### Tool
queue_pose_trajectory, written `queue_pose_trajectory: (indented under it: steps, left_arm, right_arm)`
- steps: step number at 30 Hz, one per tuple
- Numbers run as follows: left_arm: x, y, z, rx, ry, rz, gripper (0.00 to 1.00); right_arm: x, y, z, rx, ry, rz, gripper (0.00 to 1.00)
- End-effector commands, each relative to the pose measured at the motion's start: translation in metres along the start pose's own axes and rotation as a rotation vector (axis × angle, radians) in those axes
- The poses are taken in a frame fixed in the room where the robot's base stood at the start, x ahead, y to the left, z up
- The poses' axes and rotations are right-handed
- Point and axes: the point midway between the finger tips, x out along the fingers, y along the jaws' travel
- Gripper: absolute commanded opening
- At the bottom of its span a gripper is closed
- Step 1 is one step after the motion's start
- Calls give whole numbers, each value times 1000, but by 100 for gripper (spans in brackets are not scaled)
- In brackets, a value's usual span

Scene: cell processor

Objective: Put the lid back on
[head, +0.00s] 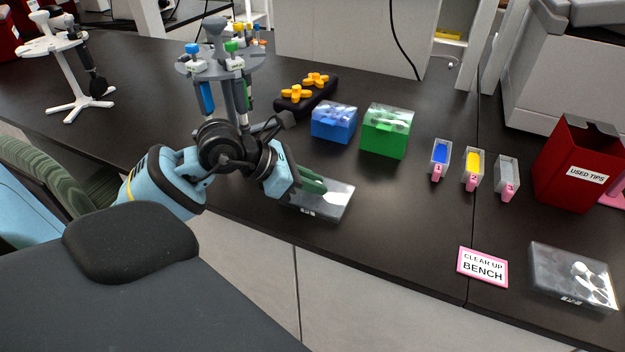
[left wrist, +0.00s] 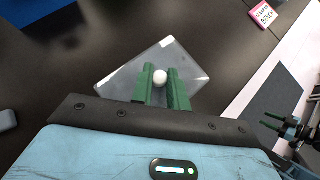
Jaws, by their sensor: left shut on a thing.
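My left gripper (head: 312,186) is shut on a clear, flat rectangular lid (head: 331,207) near the bench's front edge. In the left wrist view, the green fingertips (left wrist: 161,85) close around a white round knob on the lid (left wrist: 190,62). I cannot tell whether the lid touches the bench. A clear-sided plate (head: 545,262) with round white shapes at its right end sits at the bench's front right. My right gripper (left wrist: 271,122) shows at the right of the left wrist view, with its green fingers apart and nothing visible between them.
A pink "CLEAR UP BENCH" sign (head: 483,267) lies left of the plate. Behind are blue (head: 334,126) and green (head: 384,141) tip boxes, several small troughs (head: 472,169) and a red used-tips bin (head: 573,180). A pipette stand (head: 226,62) is behind my left arm. The bench between lid and sign is clear.

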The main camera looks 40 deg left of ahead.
Motion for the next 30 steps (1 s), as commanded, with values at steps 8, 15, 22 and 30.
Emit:
queue_pose_trajectory:
  steps: [8,15,22,30]
  left_arm:
    - [0,0,-1,-1,3,-1,41]
    - [0,0,-1,-1,3,-1,41]
    - [-18,0,-2,0,6,0,41]
    - [-56,0,-2,0,5,-1,41]
  right_arm:
    - [0,0,0,0,0,0,49]
    - [-2,-1,4,1,-9,-1,49]
    - [-2,-2,9,2,-18,-2,49]
    - [1,-2,10,4,-18,-2,49]
